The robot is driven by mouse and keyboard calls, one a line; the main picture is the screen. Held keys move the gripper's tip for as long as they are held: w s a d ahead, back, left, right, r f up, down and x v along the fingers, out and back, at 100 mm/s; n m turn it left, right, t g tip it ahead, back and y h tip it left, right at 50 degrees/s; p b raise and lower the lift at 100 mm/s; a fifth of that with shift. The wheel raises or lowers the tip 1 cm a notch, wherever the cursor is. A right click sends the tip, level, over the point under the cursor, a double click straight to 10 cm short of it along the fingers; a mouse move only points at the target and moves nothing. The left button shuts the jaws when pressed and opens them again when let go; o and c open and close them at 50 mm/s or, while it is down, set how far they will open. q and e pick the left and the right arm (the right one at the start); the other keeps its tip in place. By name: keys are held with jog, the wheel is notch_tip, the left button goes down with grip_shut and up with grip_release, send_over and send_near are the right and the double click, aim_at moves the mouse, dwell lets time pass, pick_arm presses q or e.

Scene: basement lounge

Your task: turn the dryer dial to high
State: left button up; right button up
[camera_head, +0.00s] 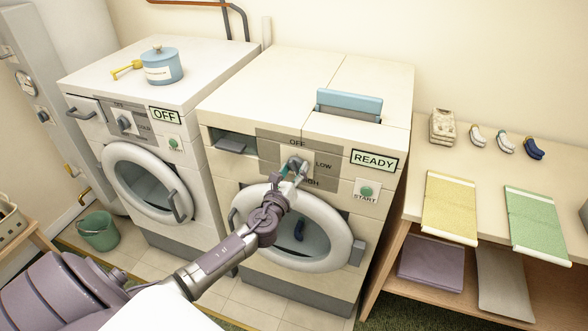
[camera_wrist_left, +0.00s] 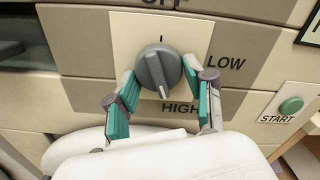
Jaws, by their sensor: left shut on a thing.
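The dryer (camera_head: 333,205) is the right-hand machine, with a READY display (camera_head: 374,160) and a shut round door (camera_head: 343,236). Its grey dial (camera_wrist_left: 158,68) sits on a pale plate marked OFF above, LOW to the right and HIGH below. The dial's raised ridge runs nearly vertical, with its lower end pointing down, slightly right, towards the HIGH label (camera_wrist_left: 180,107). My left gripper (camera_head: 294,168) is shut on the dial, one teal finger on each side in the left wrist view (camera_wrist_left: 159,70). In the head view the gripper partly hides the dial. My right gripper is not in view.
A START button (camera_head: 366,191) is right of the dial. The washer (camera_head: 160,210) at left shows OFF and bears a blue canister (camera_head: 161,66). A shelf table (camera_head: 416,205) with folded cloths stands at right. A green bucket (camera_head: 98,232) is on the floor.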

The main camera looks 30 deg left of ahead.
pick_arm(q)
jog(key=shift+m, duration=0.3)
jog(key=o, duration=1.1)
jog(key=v, duration=1.2)
jog(key=shift+f, duration=0.1)
